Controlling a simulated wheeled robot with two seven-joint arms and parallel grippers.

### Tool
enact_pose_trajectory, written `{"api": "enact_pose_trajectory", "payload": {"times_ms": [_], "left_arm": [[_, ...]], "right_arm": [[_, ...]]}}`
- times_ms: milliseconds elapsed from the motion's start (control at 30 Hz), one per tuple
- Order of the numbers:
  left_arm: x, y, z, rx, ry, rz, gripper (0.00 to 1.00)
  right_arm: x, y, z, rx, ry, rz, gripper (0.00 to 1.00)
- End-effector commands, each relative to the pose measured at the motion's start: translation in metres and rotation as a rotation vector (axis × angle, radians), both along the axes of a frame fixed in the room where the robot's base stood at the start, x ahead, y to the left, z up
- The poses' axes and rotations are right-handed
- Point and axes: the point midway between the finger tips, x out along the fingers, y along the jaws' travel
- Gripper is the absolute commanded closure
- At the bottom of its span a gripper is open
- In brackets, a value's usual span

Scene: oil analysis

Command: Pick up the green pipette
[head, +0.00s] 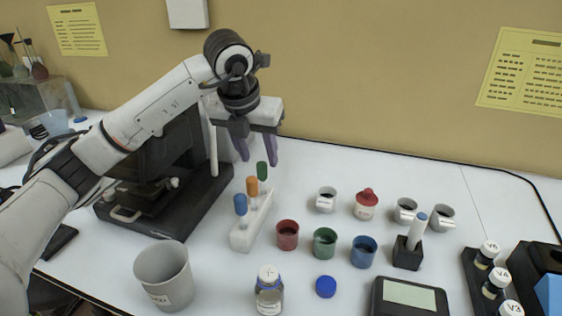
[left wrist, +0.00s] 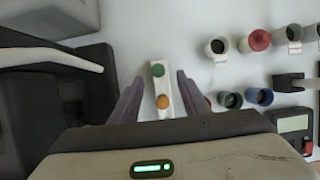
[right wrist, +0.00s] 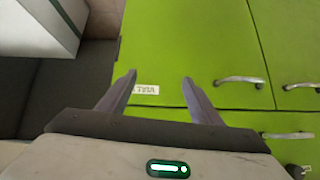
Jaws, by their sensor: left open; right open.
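The green pipette (head: 262,171) stands upright at the far end of a white rack (head: 243,238), behind an orange pipette (head: 252,187) and a blue pipette (head: 240,205). My left gripper (head: 257,158) is open and points down just above the green pipette. In the left wrist view the green top (left wrist: 158,70) lies between the two spread fingers (left wrist: 156,88), with the orange top (left wrist: 162,101) nearer the gripper body. The blue one is hidden there. My right gripper (right wrist: 160,80) is open and empty, facing green cabinet fronts, away from the rack.
A dark machine (head: 165,190) stands close left of the rack. Red (head: 288,235), green (head: 325,243) and blue (head: 364,251) cups stand to its right. A grey beaker (head: 164,275) and a labelled bottle (head: 269,291) are in front. The table behind the rack is clear.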

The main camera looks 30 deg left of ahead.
Motion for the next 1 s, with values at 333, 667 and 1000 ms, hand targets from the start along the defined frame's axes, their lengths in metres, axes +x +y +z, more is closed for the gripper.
{"api": "enact_pose_trajectory", "payload": {"times_ms": [333,667,1000], "left_arm": [[0.016,0.005,-0.042,0.0,0.004,0.001,0.58],[0.032,0.01,-0.073,0.0,0.006,0.001,0.58],[0.041,0.012,-0.094,0.0,0.0,0.0,0.58]], "right_arm": [[-0.016,0.0,-0.005,-0.001,0.035,0.001,0.41],[-0.015,0.0,0.007,-0.001,0.033,0.001,0.41],[-0.009,0.001,0.011,-0.001,0.021,0.001,0.41]]}}
